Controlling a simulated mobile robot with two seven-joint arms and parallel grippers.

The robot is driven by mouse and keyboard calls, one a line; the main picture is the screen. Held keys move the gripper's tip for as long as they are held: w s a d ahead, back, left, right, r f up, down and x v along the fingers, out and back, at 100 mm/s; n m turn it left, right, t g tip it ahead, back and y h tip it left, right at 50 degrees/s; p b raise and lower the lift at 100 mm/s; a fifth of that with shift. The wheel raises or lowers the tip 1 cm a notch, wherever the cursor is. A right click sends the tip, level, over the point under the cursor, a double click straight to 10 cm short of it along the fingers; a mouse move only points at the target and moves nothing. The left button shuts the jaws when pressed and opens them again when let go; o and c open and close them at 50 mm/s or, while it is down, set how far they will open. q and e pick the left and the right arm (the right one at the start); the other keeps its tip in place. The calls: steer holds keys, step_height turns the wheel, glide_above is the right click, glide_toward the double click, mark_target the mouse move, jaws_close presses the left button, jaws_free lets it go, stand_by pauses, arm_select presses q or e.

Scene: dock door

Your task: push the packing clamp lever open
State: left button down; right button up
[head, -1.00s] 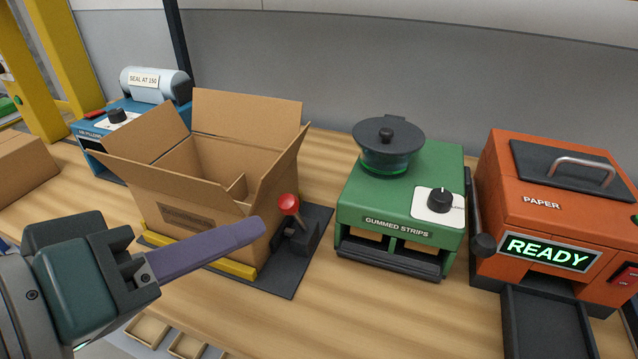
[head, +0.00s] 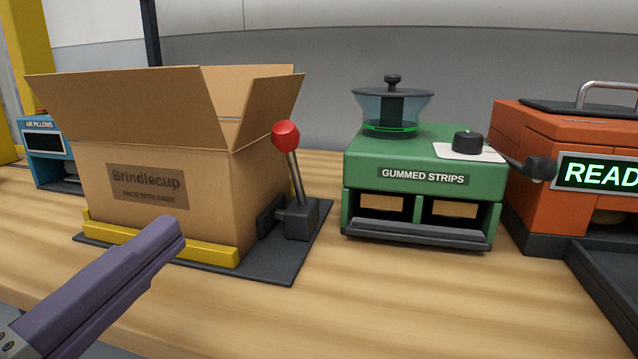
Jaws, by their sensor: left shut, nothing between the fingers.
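The packing clamp lever (head: 295,178) is a grey metal rod with a red ball knob (head: 286,135). It rises from a dark block (head: 298,218) on the right of a dark base plate (head: 262,271), tilted slightly left at the top. An open cardboard box (head: 205,190) marked Brindlecup stands on the plate behind a yellow rail (head: 160,240). My left gripper (head: 172,232), with purple fingers shut and empty, is in front of the box, left of and lower than the lever in the picture, apart from it. My right gripper is out of view.
A green gummed strips machine (head: 412,195) stands right of the lever, with a gap of bare table (head: 340,290) between. An orange paper machine (head: 530,205) with a lit READY display is farther right. A blue air pillows machine (head: 38,140) stands behind the box at left.

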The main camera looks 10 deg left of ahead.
arm_select(q)
steer(key=shift+w+r, duration=0.1)
glide_toward(277, 124)
steer(key=w, duration=0.2)
steer(key=w+d, duration=0.1)
steer(key=w, duration=0.2)
steer(key=shift+w+d+f, duration=0.25)
steer(key=shift+w+d, duration=0.05)
steer(key=shift+d, duration=0.05)
stand_by(0.3)
steer(key=w+r+g+y+p, duration=0.1)
steer(key=w+r+g+p, duration=0.2)
steer(key=p, duration=1.1)
steer(key=shift+w+r+n+g, duration=0.3)
steer(key=shift+w+g, duration=0.05)
steer(key=shift+g, duration=0.05)
steer(key=shift+w+f, duration=0.1)
steer(key=shift+w, duration=0.05)
steer(key=shift+d+f, duration=0.1)
steer(key=shift+f, duration=0.05)
steer(key=shift+p, duration=0.3)
